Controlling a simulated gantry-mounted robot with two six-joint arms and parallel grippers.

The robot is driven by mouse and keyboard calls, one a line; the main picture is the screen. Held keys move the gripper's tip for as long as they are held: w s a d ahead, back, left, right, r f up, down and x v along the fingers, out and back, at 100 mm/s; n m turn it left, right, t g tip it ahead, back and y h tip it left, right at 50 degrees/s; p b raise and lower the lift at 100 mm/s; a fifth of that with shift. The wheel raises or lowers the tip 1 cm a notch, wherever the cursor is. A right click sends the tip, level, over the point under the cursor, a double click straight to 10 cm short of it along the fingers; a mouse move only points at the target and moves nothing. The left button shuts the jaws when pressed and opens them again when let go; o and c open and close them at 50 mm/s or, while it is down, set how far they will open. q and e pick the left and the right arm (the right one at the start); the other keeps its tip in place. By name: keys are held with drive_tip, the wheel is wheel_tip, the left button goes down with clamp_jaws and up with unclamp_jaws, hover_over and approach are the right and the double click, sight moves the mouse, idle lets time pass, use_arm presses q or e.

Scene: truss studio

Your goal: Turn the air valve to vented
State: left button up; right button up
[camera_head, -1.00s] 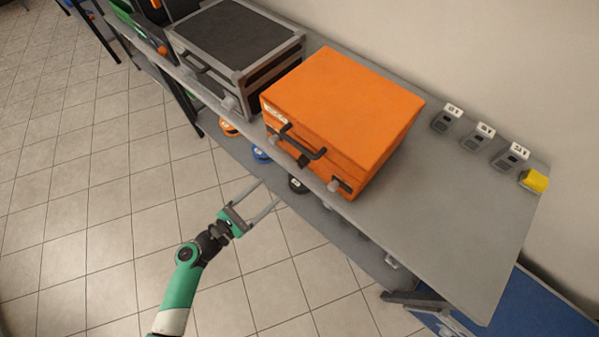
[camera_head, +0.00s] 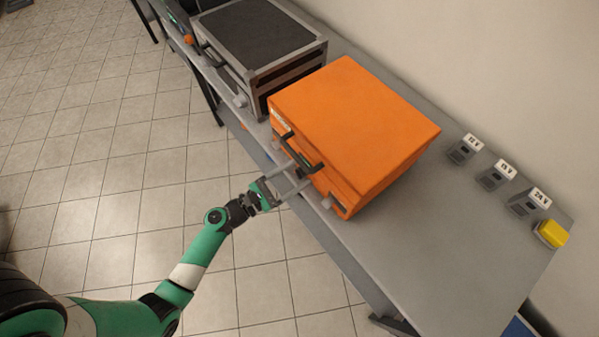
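An orange hard case (camera_head: 352,125) stands on the grey bench with its lid shut. Its front has a black handle (camera_head: 303,156) and dark latches. A small pale knob (camera_head: 326,204) sits low on the front near the right latch; it may be the air valve, but its setting is too small to read. My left gripper (camera_head: 296,175) is in front of the case, near the handle. Its two fingers are apart and point at the case front, with nothing seen between them. Whether they touch the case, I cannot tell. My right gripper is out of view.
A grey-framed black case (camera_head: 262,38) stands left of the orange one on the bench (camera_head: 445,235). Three small grey units with voltage labels (camera_head: 494,178) and a yellow block (camera_head: 551,233) line the wall side. The bench right of the orange case is clear.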

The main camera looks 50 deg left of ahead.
use_arm(q)
clamp_jaws()
drive_tip(key=shift+m, duration=0.4)
drive_tip(key=m+b, duration=0.1)
drive_tip(key=m, duration=0.2)
drive_tip(key=shift+m, duration=0.3)
drive_tip(key=m+b, duration=0.1)
drive_tip(key=m, duration=0.3)
drive_tip(key=shift+b, duration=0.3)
drive_tip(key=m+b, duration=0.2)
drive_tip(key=m, duration=0.3)
drive_tip(key=shift+d+m+y, duration=0.1)
drive_tip(key=shift+m+y, duration=0.2)
drive_tip(key=shift+r+m+b, duration=0.1)
drive_tip(key=shift+m+b, duration=0.4)
drive_tip(key=shift+m, duration=1.1)
